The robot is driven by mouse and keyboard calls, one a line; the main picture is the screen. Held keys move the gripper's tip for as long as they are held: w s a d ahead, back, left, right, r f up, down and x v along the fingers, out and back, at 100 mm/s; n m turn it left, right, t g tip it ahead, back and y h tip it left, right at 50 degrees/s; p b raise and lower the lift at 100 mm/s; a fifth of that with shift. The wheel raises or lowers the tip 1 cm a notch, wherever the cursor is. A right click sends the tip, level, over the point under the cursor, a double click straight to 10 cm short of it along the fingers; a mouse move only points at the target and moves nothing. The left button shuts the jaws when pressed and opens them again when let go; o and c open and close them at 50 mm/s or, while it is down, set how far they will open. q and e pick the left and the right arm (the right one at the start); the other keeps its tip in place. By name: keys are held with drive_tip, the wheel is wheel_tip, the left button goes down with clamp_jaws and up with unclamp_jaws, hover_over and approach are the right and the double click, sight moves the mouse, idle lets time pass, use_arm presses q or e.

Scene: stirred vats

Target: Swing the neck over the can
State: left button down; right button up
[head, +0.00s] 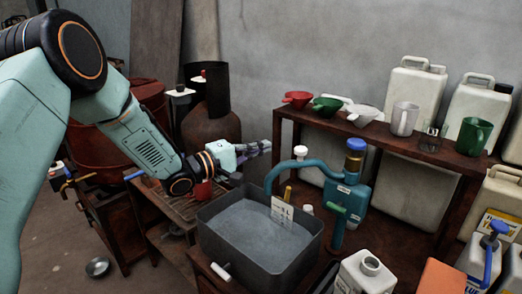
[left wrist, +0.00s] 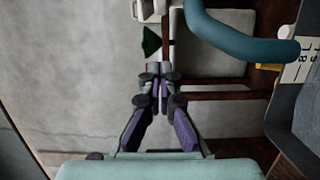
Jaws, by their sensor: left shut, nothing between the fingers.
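A teal curved neck (head: 300,164) runs from a blue-capped pump (head: 354,185) and bends down at its left end, over the back rim of a grey vat (head: 210,240) of grey liquid. My left gripper (head: 264,147) is shut and empty, just behind and above the bend, apart from it as far as I can tell. In the left wrist view, the closed fingertips (left wrist: 160,78) are left of the neck (left wrist: 235,42). A white can (head: 365,275) with an open mouth stands at the front, right of the vat. My right gripper does not show.
A dark cylinder (head: 211,125) stands further back.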

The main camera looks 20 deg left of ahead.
use_arm(q)
drive_tip(key=w+d, duration=0.2)
drive_tip(key=d, duration=0.4)
drive_tip(key=shift+w+d, duration=0.3)
drive_tip(key=shift+w, duration=0.05)
drive_tip(key=shift+s, duration=0.1)
idle(0.4)
